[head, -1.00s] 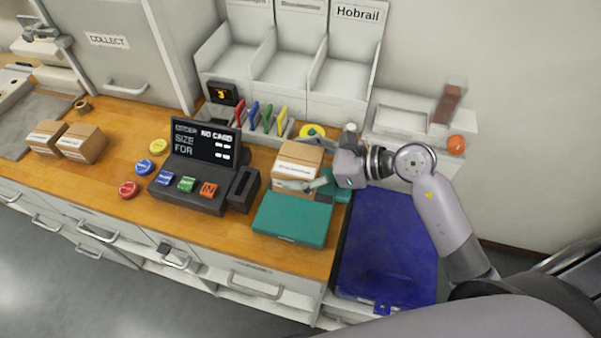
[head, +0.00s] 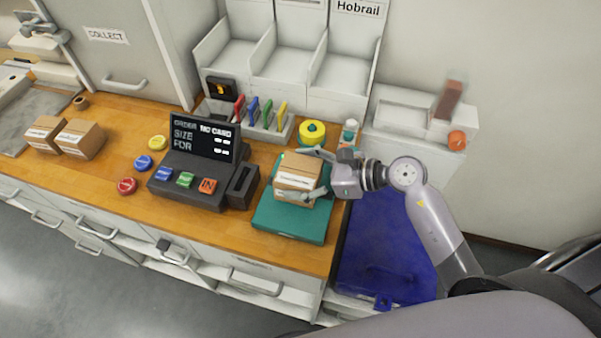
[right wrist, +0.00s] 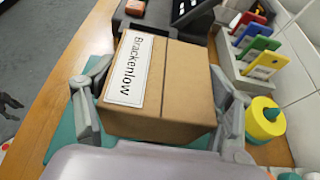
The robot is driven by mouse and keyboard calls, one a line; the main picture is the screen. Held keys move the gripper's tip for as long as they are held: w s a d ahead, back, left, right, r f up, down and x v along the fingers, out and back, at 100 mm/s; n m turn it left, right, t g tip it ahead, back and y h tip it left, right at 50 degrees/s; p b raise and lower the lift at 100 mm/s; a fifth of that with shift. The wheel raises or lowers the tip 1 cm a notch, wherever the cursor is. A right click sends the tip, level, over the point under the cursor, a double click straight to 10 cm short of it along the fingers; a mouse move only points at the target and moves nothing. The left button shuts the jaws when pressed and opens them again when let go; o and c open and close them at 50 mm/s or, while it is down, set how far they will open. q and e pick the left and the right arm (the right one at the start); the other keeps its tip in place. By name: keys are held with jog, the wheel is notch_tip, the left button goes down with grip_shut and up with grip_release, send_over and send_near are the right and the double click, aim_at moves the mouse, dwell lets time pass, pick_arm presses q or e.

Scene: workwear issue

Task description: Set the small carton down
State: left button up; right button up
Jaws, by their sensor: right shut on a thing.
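The small carton (head: 297,176) is a brown cardboard box with a white label. In the right wrist view the carton (right wrist: 170,85) reads "Brackenlow" on its label. My right gripper (head: 318,174) is shut on the carton, with one finger on each side of it. The carton is over the teal mat (head: 290,222) on the wooden counter, and the mat also shows in the right wrist view (right wrist: 66,145). I cannot tell whether the carton's underside touches the mat. My left gripper is not in view.
A dark order terminal (head: 190,180) with coloured buttons stands left of the mat. Behind are coloured cards (head: 262,115), a yellow roll (head: 312,132) and a small bottle (head: 350,130). Two more cartons (head: 80,139) sit at the far left. A blue bin (head: 385,250) is at the right.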

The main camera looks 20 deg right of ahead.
jog(key=o, duration=1.3)
jog(key=shift+o, duration=0.2)
jog(key=shift+r+p, duration=0.25)
jog(key=shift+p, duration=0.05)
jog(key=shift+r+p, duration=0.4)
jog(key=shift+p, duration=0.05)
jog(key=b+v, duration=0.3)
jog(key=v, duration=0.8)
jog(key=shift+f+b, duration=0.2)
jog(key=shift+b, duration=0.2)
jog(key=shift+s+d+r, duration=0.3)
jog(key=shift+d+r, duration=0.05)
